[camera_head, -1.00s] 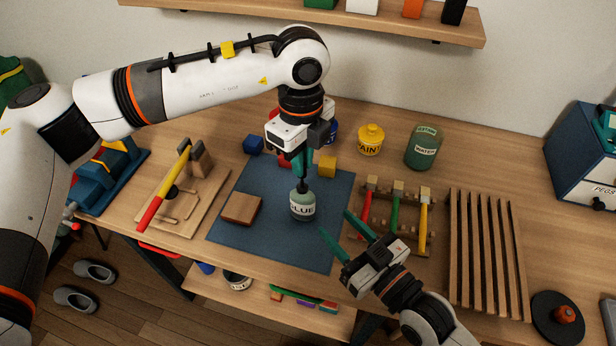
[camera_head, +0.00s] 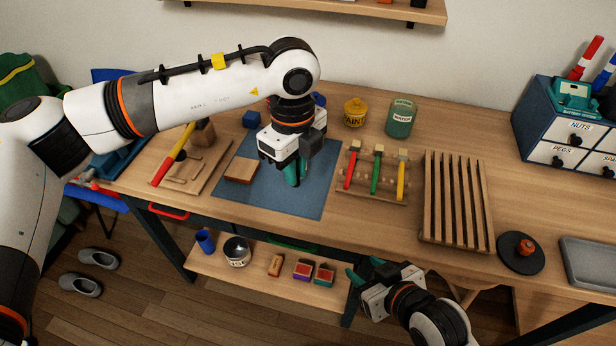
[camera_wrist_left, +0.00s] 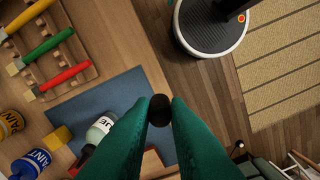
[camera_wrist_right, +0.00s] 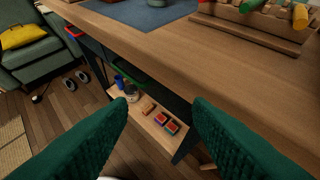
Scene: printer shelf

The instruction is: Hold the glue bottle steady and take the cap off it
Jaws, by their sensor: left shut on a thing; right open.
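My left gripper (camera_head: 293,182) is above the blue mat, pointing down. In the left wrist view its green fingers are shut on a small dark cap (camera_wrist_left: 159,110). The glue bottle (camera_wrist_left: 101,128), pale with a white label, stands on the mat beside the fingers in that view, partly hidden by one of them. The cap looks apart from the bottle. In the head view the left gripper hides the bottle. Its base shows at the top of the right wrist view (camera_wrist_right: 158,2). My right gripper (camera_head: 364,268) is open and empty, in front of the table's front edge.
The blue mat (camera_head: 318,190) also carries a wooden block (camera_head: 240,168). A rack with colored tools (camera_head: 374,175) and a slatted rack (camera_head: 455,200) stand to the right. Paint (camera_head: 355,112) and a green jar (camera_head: 400,118) stand behind. A lower shelf (camera_head: 215,268) holds small items.

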